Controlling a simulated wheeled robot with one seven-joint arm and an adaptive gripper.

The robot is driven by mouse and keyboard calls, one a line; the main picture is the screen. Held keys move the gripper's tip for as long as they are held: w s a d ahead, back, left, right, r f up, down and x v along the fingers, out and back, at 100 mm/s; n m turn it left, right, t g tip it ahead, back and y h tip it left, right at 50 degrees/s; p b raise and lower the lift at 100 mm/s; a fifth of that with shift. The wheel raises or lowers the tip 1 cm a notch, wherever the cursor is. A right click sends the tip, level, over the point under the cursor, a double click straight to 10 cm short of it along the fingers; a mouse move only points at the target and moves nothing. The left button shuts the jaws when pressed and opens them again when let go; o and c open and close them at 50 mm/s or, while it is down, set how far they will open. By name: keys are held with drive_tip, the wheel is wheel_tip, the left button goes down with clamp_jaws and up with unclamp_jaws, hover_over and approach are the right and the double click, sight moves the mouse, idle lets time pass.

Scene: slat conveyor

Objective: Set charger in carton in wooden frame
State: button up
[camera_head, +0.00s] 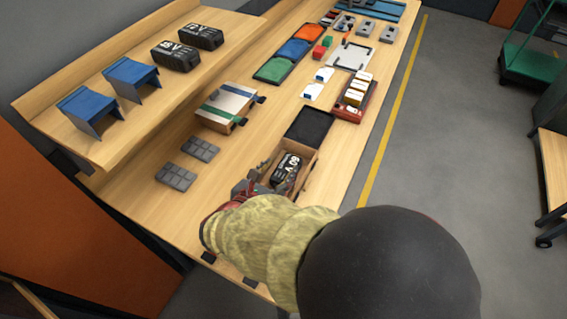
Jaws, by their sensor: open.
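A black block with white "V" lettering, apparently the charger (287,170), lies inside an open brown box (312,162) near the front of the bench. I take the box to be the carton in its wooden frame; I cannot separate the two clearly. My gripper (254,187) is at the left side of the box, beside the charger and apart from it as far as I can tell. It is open. My arm hides the near part of the box and most of the gripper. Two similar black blocks (175,55) (201,37) stand on the raised shelf.
A black panel (309,126) adjoins the box's far side. A striped case (226,104) and two grey pads (175,176) (201,147) lie left. Farther back are a red tray (352,111), coloured bins (276,68) and a white frame (352,57). Blue stands (132,74) occupy the shelf.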

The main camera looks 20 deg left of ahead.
drive_tip(key=p+v, duration=0.2)
drive_tip(key=v, duration=0.6)
drive_tip(key=shift+s, duration=0.2)
drive_tip(key=w+d+r+m+g+h, duration=0.25)
drive_tip(key=d+m, duration=0.45)
drive_tip(key=d, duration=0.5)
drive_tip(key=w+d+r+m+g+h, duration=0.2)
drive_tip(key=w+d+r+m+g, duration=0.15)
drive_tip(key=d+m, duration=0.7)
drive_tip(key=s+d+r+m+g+y, duration=0.1)
drive_tip(key=s+d+r+m, duration=0.3)
drive_tip(key=d+m, duration=0.4)
drive_tip(key=s+d+r+m+y, duration=0.4)
drive_tip(key=s+d+m, duration=0.3)
drive_tip(key=d+m, duration=0.2)
drive_tip(key=shift+g+y, duration=0.35)
drive_tip(key=shift+g, duration=0.05)
drive_tip(key=shift+s+d+m, duration=0.1)
drive_tip(key=shift+m, duration=0.15)
drive_tip(key=shift+c, duration=0.7)
